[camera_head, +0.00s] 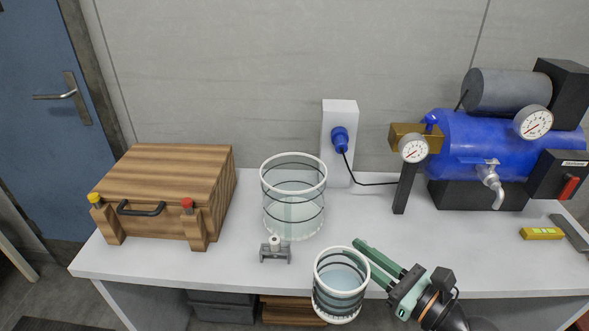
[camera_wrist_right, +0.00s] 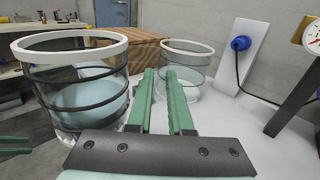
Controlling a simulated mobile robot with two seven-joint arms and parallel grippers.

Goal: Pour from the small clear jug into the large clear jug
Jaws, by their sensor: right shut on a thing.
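The large clear jug (camera_head: 293,222) stands upright on the table and also shows behind my fingers in the right wrist view (camera_wrist_right: 190,70). It has a white rim and dark bands. The small clear jug (camera_head: 340,287) is nearer, at the table's front edge, roughly upright with pale bluish liquid in it. It shows large at the left of the right wrist view (camera_wrist_right: 85,85). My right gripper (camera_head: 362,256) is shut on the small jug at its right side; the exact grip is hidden. Green finger-like parts, seemingly my left gripper (camera_wrist_right: 14,146), show at the wrist view's left edge.
A small grey metal fitting (camera_head: 275,250) stands in front of the large jug. A wooden case (camera_head: 170,190) is at the left. A white socket post (camera_head: 340,115) with a blue plug (camera_head: 339,139) and a blue tank machine (camera_head: 470,140) with gauges stand behind and right.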

